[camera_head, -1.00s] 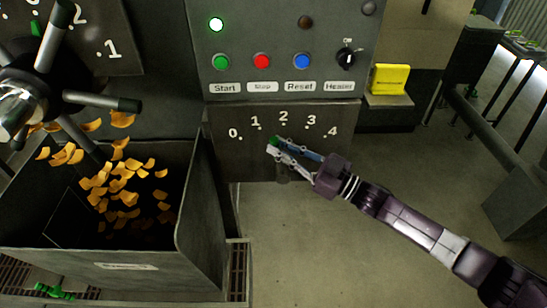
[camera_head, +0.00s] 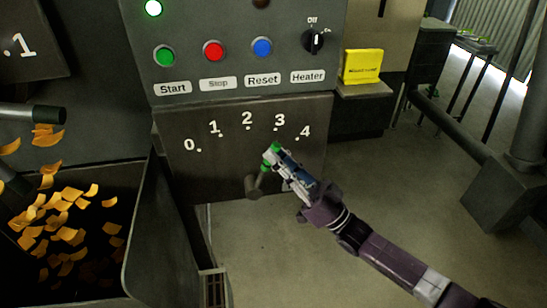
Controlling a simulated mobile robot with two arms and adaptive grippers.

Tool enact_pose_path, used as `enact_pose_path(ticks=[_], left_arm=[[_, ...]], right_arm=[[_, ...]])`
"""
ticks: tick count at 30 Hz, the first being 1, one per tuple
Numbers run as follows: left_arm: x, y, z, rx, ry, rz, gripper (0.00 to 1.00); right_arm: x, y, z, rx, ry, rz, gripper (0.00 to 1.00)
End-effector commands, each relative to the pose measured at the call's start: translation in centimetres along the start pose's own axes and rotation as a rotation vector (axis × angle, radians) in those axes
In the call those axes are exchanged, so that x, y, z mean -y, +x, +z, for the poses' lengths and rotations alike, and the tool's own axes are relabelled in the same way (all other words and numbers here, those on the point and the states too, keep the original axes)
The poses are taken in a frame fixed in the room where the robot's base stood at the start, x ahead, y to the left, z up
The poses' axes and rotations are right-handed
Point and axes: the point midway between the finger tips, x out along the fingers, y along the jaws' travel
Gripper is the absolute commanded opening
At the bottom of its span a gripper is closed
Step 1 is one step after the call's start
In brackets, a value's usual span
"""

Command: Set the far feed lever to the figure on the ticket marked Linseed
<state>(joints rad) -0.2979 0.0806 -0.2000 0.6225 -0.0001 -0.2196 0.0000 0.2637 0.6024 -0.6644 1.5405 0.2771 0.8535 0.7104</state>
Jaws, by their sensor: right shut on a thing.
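The feed lever (camera_head: 252,187) is a short dark stick in front of a dark scale plate (camera_head: 180,170) with white figures 0 to 4. My right gripper (camera_head: 272,155), with green at its fingertips, is shut on the lever's upper end and hides it. The lever leans up and to the right, roughly toward the 3; its exact setting is hard to tell. A yellow ticket (camera_head: 362,66) stands on a ledge to the right; its small dark print is too small to read surely. My left gripper is out of view.
Above the scale is a control panel (camera_head: 200,25) with green, red and blue buttons and a heater switch (camera_head: 314,40). At left, a metal bin (camera_head: 150,240) holds orange flakes. A second scale plate (camera_head: 30,40) shows a 1. Floor right of the bin is clear.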

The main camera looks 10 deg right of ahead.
Motion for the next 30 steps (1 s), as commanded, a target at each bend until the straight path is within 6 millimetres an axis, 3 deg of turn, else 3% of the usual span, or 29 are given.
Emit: enact_pose_path(ticks=[11,12,17,26,30], left_arm=[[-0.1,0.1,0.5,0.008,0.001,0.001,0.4],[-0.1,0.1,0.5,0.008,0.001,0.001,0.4],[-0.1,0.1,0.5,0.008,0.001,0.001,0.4],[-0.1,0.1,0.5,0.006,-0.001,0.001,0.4],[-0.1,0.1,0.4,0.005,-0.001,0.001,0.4]], right_arm=[[0.0,-0.1,0.1,-0.002,0.003,0.002,0.0],[0.0,-0.1,0.1,-0.002,0.003,0.002,0.16],[0.0,-0.1,0.1,-0.003,0.003,0.002,0.33],[0.0,-0.2,0.0,-0.003,0.003,0.002,0.33],[-0.1,-1.6,0.1,0.0,0.004,0.004,0.33]])
